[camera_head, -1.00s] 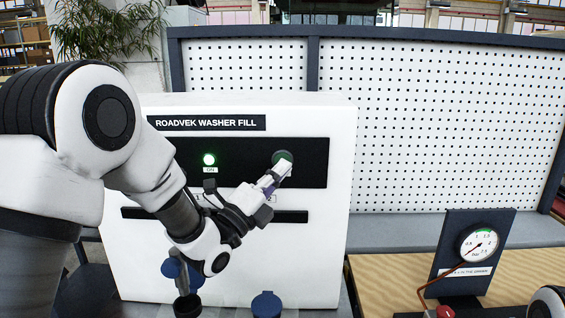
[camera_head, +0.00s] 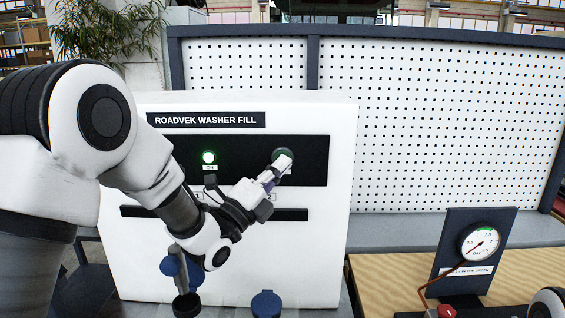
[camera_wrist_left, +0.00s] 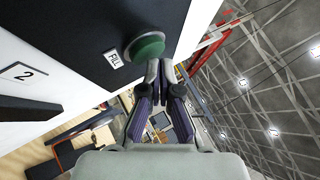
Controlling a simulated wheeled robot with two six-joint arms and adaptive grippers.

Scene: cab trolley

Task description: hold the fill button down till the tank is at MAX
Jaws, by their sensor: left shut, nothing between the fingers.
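The white washer fill unit (camera_head: 325,245) carries a dark panel with a lit green ON lamp (camera_head: 208,157). The round green fill button (camera_wrist_left: 146,46) is beside a FILL label in the left wrist view; in the head view its dark rim (camera_head: 278,153) shows behind my fingertips. My left gripper (camera_head: 284,165) is shut and empty. Its fingertips (camera_wrist_left: 160,68) are right at the button's edge; I cannot tell whether they touch or press it. My left arm covers part of the unit's front. I cannot make out a tank level or MAX mark. My right gripper is out of view.
A pressure gauge (camera_head: 480,243) on a dark plate stands on the wooden bench at right, with a red knob (camera_head: 446,311) below. Blue caps (camera_head: 266,304) stand before the unit. A white pegboard (camera_head: 440,120) rises behind.

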